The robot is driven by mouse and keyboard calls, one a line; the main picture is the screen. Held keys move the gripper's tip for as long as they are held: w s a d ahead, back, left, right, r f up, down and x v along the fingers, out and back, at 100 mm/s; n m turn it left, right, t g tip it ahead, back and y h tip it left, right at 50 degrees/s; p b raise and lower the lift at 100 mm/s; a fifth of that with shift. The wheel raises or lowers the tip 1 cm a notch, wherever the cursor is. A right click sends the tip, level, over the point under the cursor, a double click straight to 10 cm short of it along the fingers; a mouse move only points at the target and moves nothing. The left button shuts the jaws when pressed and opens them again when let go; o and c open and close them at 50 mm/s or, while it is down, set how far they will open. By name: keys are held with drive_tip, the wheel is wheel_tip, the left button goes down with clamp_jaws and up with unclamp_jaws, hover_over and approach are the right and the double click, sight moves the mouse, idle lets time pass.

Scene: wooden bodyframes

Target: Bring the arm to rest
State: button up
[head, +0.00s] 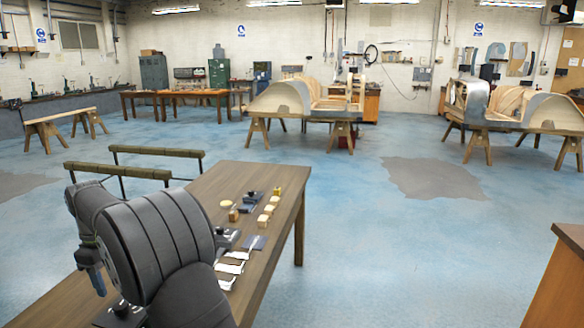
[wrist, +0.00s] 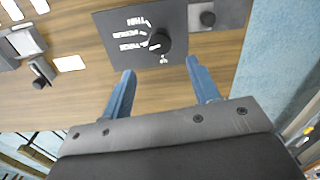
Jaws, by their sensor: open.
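My gripper (wrist: 160,67) shows in the wrist view with its two blue fingers spread apart and nothing between them. Its fingertips point at a dark panel with a black knob (wrist: 159,43) and white lettering, on the wooden table. I cannot tell the height of the fingertips above the table. In the head view, my dark arm bulks over the near left part of the table (head: 165,195) and hides much of it.
Several small wooden blocks (head: 269,210) and dark fixtures stand along the table's right side. White cards (head: 231,268) lie nearer. A second wooden surface (head: 560,280) is at the lower right. Open blue floor lies between. Wooden bodyframes (head: 285,97) on trestles stand farther back.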

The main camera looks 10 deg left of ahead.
approach(120, 305)
drive_tip(key=shift+n, duration=0.8)
wheel_tip(120, 305, down, 10)
drive_tip(key=shift+r, duration=0.2)
drive_tip(key=shift+m, duration=0.5)
